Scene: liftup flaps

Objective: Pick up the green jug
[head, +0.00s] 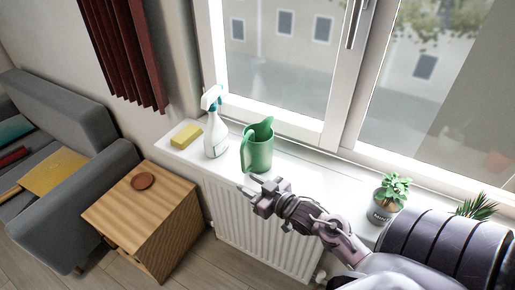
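The green jug (260,147) stands upright on the white windowsill (312,177), with its handle on the left side facing me. My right gripper (250,187) reaches in from the lower right and is just in front of and below the jug, near the sill's front edge. Its fingers are small and partly unclear here, so I cannot tell whether they are open or shut. The jug stands apart from the gripper's palm and does not look held. My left gripper is not in view.
A spray bottle (215,128) and a yellow sponge (186,135) are left of the jug. A potted plant (388,195) stands right on the sill. The window (290,65) is behind, a radiator (265,240) below. A wooden side table (122,212) and grey sofa (70,185) are left.

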